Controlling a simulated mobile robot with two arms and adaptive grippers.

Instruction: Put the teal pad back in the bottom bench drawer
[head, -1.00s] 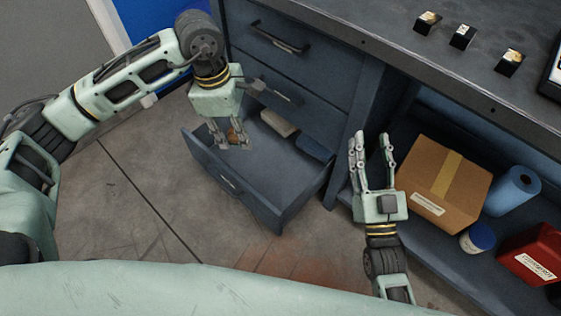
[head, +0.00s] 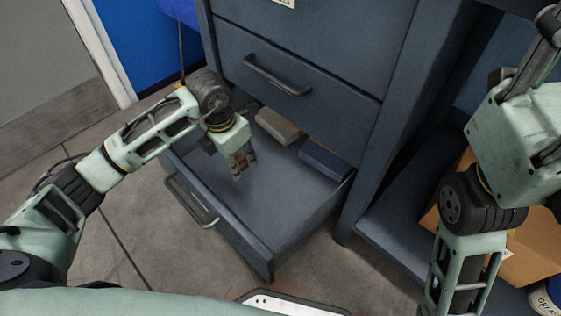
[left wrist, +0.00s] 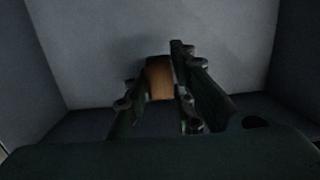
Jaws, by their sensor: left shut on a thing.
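The bottom bench drawer (head: 262,236) is pulled open. My left gripper (head: 240,172) is inside it, pointing down, shut on a small orange-brown block (left wrist: 159,78). In the left wrist view the block sits between the fingers (left wrist: 158,98) over the grey drawer floor; whether it touches the floor I cannot tell. I see no clearly teal pad. A beige block (head: 278,126) and a blue block (head: 325,160) lie at the drawer's back. My right gripper (head: 545,45) is raised close to the camera at the right, its fingers partly cut off.
A closed drawer (head: 290,60) with a bar handle is above the open one. A cardboard box (head: 530,250) and a white tub with a blue lid (head: 545,300) stand on the lower shelf at right, partly behind my right arm. The middle of the open drawer is clear.

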